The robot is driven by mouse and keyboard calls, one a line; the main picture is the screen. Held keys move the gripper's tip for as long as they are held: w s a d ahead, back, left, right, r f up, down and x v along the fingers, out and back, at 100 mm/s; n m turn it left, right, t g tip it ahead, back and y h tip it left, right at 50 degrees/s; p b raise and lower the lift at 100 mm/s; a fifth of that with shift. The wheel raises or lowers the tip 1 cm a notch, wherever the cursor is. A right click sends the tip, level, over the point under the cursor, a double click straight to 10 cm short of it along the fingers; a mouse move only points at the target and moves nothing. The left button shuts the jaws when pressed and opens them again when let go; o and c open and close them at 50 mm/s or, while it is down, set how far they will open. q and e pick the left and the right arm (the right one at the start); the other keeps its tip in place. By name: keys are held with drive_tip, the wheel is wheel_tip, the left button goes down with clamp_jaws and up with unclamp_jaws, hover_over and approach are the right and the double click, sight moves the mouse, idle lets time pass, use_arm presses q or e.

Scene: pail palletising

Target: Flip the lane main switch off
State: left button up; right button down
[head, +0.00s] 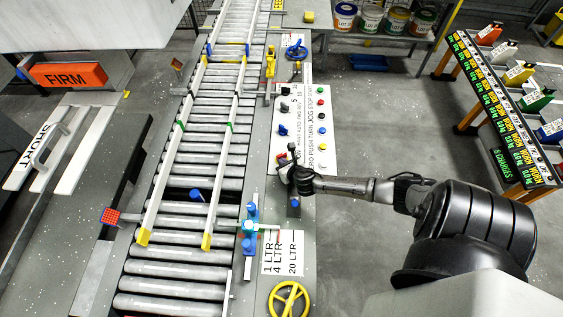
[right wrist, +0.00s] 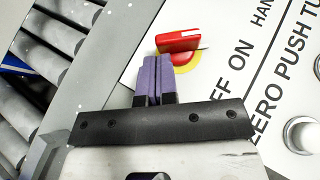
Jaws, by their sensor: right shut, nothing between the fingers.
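The lane main switch (right wrist: 178,42) is a red rotary handle on a yellow disc, set in a white panel. It shows in the right wrist view, its handle lying nearly crosswise with a white mark toward its right end. The words OFF and ON are printed beside it, OFF partly hidden. My right gripper (right wrist: 156,78) has purple fingers shut together and empty, their tips at the near edge of the disc, just below the handle. I cannot tell whether they touch it. In the head view my right gripper (head: 291,160) covers the switch's area. My left gripper is out of view.
The panel (head: 325,155) carries several buttons and black knobs. A roller conveyor (head: 205,160) runs along its left. A yellow handwheel (head: 288,299) and a blue-topped fixture (head: 250,228) stand nearer. Pails (head: 370,18) stand on a shelf at the back.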

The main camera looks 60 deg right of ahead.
drive_tip(key=shift+w+d, duration=0.25)
drive_tip(key=shift+w, duration=0.2)
drive_tip(key=shift+w+a+m+h+p, duration=0.1)
drive_tip(key=shift+w+m+h+p, duration=0.05)
drive_tip(key=shift+m+h+p, duration=0.2)
